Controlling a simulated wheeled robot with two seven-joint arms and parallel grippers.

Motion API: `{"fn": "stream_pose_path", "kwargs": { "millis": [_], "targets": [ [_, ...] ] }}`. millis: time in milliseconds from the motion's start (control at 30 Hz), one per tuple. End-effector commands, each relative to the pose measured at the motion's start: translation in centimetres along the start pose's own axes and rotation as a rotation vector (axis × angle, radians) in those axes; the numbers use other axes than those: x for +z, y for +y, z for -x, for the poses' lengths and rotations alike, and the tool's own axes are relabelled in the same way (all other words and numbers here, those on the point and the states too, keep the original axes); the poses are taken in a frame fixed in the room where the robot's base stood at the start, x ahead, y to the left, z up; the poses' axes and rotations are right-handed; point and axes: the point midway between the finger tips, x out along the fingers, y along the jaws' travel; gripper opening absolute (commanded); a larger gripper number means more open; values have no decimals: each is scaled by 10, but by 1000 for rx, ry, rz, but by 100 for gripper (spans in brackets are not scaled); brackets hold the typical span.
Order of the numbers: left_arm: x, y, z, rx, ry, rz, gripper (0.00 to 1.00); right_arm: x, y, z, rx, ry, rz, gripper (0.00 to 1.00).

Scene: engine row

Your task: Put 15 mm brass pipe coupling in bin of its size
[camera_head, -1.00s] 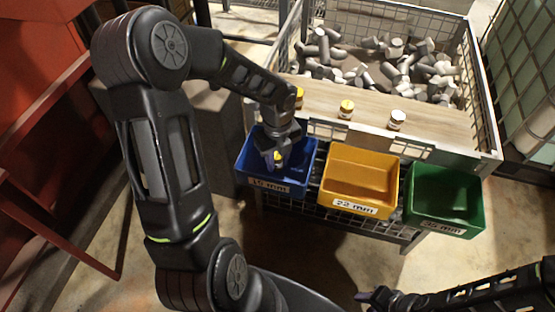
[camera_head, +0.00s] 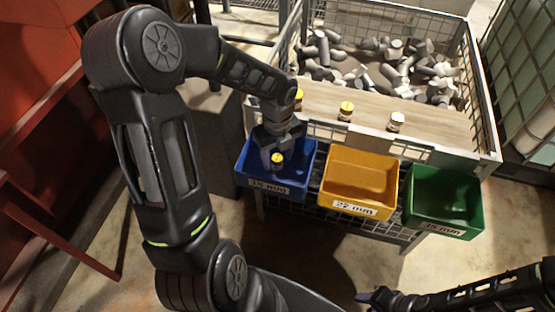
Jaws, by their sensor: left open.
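A small yellow-topped coupling (camera_head: 277,159) is in the blue bin (camera_head: 245,177), whose label reads 15 mm. My left gripper (camera_head: 275,154) reaches down into this bin from above. Its fingers are open around or just behind the coupling; I cannot tell if one touches it.
A wooden board (camera_head: 430,122) behind the bins holds a yellow-capped piece (camera_head: 346,110), a white-and-brown piece (camera_head: 396,121) and another yellow piece (camera_head: 299,97) partly hidden by my left arm. A wire crate (camera_head: 478,90) behind holds many grey pipe pieces.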

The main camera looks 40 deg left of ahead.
Motion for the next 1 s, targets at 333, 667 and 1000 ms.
{"fn": "stream_pose_path", "kwargs": {
  "millis": [333,667,1000],
  "targets": [
    [0,0,74,-2,-2,0,50,0,-5,13,0,0,-1,36],
    [0,0,97,0,1,0,50,0,-6,15,0,0,-1,36],
    [0,0,97,0,0,0,50,0,-6,15,0,0,-1,36]
  ]
}}
